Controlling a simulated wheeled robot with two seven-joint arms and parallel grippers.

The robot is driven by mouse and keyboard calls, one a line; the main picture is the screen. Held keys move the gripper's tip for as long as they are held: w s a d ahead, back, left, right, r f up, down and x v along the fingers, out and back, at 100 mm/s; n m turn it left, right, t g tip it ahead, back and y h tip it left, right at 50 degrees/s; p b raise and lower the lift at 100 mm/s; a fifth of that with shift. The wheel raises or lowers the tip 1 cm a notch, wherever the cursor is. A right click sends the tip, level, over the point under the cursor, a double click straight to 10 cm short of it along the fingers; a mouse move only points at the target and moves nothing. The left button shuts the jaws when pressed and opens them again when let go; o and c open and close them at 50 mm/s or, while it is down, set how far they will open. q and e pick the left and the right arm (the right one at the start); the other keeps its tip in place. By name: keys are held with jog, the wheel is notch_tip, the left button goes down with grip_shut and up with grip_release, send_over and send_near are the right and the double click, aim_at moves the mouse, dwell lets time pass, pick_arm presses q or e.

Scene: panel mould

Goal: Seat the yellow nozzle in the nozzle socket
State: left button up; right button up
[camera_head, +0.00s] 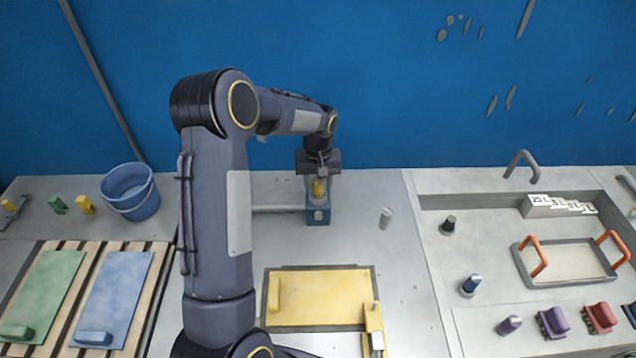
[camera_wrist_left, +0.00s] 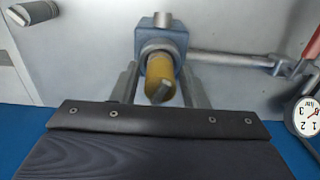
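The yellow nozzle (camera_head: 319,188) stands upright at the top of the blue socket block (camera_head: 318,216), which has a pipe on its left side in the head view. In the left wrist view the nozzle (camera_wrist_left: 160,76) appears to sit in the round grey collar of the blue block (camera_wrist_left: 160,38). How deep it sits cannot be told. My left gripper (camera_wrist_left: 161,88) is over the block, with one finger on each side of the nozzle and narrow gaps showing, so it looks open. My right gripper is not in view.
A yellow panel in a mould (camera_head: 320,297) lies in front of the block. A small grey cylinder (camera_head: 385,217) stands to the right. A blue bucket (camera_head: 130,192) and green and blue panels are left. A sink with a tray (camera_head: 565,278) is right. A gauge (camera_wrist_left: 306,116) is near the pipe.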

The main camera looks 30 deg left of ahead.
aim_at(318, 181)
pick_arm(q)
jog(key=shift+o, duration=0.4)
jog(key=shift+r, duration=0.15)
jog(key=shift+r+p, duration=0.3)
notch_tip(318, 181, up, 11)
jog(key=s+d+r+m+t+h, duration=0.1)
jog(key=s+d+r, duration=0.1)
jog(key=s+r, duration=0.35)
jog(key=s+d+r+m+t+h, duration=0.1)
jog(key=s+d+r+t, duration=0.15)
jog(key=s, duration=0.55)
jog(key=s+d+f+m+t+h, duration=0.1)
jog(key=s+d, duration=0.2)
jog(key=s, duration=0.4)
jog(key=s+d+f+m+t, duration=0.1)
jog(key=s+d, duration=0.3)
jog(key=s, duration=0.4)
jog(key=shift+s+f+m+h+p, duration=0.3)
jog(key=shift+f+h, duration=0.1)
jog(key=shift+f, duration=0.15)
